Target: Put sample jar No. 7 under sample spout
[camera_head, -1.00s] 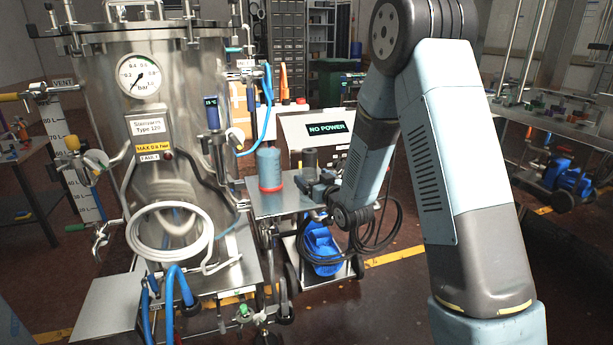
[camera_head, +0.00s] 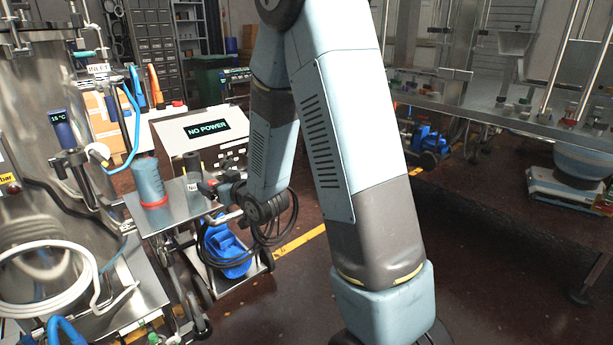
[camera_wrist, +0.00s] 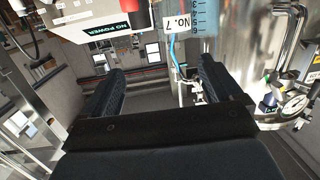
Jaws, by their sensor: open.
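My gripper (camera_head: 208,190) is at the right edge of a small metal cart top, left of the arm's elbow. A dark-topped cylinder (camera_head: 193,160) with a white label below it stands just beside the fingers; its label is too small to read there. In the wrist view my gripper (camera_wrist: 162,72) is open, with two black fingers and nothing held between them. A white "NO. 7" label (camera_wrist: 170,18) shows near the top of that upside-down view, ahead of the fingertips. The jar's body around it is cut off or unclear. I cannot pick out the sample spout.
A blue cylinder with a red band (camera_head: 148,183) stands on the cart top (camera_head: 165,218). The steel tank (camera_head: 25,200) with its coiled white hose is at left. A "NO POWER" box (camera_head: 207,135) stands behind. Open dark floor (camera_head: 480,270) lies to the right.

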